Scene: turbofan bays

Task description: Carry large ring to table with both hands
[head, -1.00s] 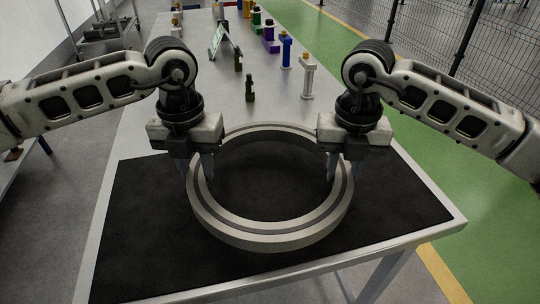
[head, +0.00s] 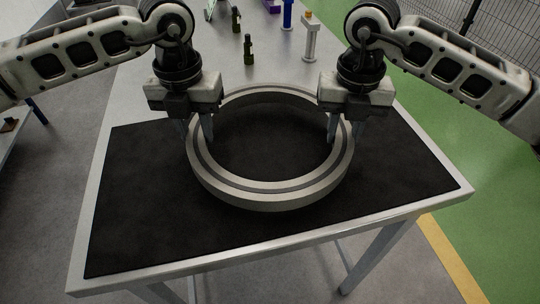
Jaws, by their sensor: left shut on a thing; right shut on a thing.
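The large grey metal ring (head: 270,193) is level over the black mat (head: 140,215) on the near end of the long table (head: 200,268). I cannot tell whether it touches the mat or is slightly above it. My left gripper (head: 198,128) is shut on the ring's left side, its fingers around the rim. My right gripper (head: 340,126) is shut on the ring's right side in the same way. The grippers hide parts of the rim.
Two dark green parts (head: 248,50), a white stand with an orange top (head: 310,40) and a blue part (head: 287,14) stand further back on the table. Bare mat lies left and right of the ring. A wire fence (head: 470,30) runs at the far right.

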